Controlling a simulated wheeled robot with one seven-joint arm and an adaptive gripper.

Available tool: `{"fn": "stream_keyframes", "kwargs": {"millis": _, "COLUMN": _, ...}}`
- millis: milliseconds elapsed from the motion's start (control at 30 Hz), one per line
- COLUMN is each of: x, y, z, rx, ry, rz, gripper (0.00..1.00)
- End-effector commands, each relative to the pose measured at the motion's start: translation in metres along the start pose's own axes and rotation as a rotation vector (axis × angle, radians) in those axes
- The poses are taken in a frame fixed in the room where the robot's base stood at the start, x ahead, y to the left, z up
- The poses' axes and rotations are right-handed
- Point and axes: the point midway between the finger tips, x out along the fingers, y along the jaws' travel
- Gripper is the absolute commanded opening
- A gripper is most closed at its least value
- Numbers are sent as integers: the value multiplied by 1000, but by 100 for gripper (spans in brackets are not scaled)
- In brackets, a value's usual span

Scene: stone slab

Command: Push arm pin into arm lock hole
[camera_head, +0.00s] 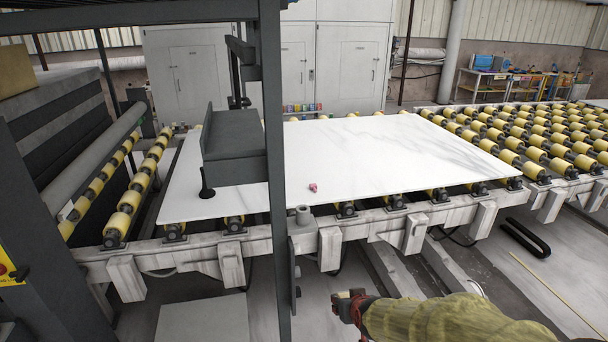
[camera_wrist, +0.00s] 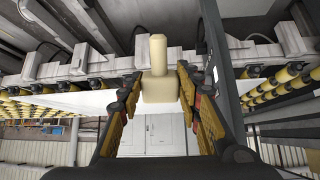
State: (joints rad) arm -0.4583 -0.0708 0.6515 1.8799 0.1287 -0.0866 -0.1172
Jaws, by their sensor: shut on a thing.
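My gripper (camera_head: 349,302) is at the lower middle of the head view, in front of the roller table and to the right of the dark post. In the wrist view my gripper (camera_wrist: 158,82) is shut on a beige pin (camera_wrist: 158,60). The pin has a block-shaped base between the fingers and a round peg pointing toward the picture's top. In the head view, the pin is small and hard to make out. The dark upright post (camera_head: 274,150) carries a bracket (camera_head: 294,268) low down, apart from my gripper. I cannot make out the lock hole.
A white stone slab (camera_head: 370,150) lies on the roller table, with a small pink object (camera_head: 313,187) on it. The table's pale frame (camera_head: 350,224) has jutting blocks near my gripper. A dark loop-shaped part (camera_head: 527,238) lies on the floor at right.

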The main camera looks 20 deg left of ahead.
Motion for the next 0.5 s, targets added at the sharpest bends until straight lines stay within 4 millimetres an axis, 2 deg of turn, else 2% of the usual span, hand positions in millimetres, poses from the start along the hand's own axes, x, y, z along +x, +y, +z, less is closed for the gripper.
{"fn": "stream_keyframes", "kwargs": {"millis": 267, "x": -25, "y": -21, "z": -40, "rx": -22, "ry": 68, "rz": -23, "gripper": 2}}
{"fn": "stream_keyframes", "kwargs": {"millis": 500, "x": -56, "y": -43, "z": -83, "rx": -44, "ry": 143, "rz": -49, "gripper": 2}}
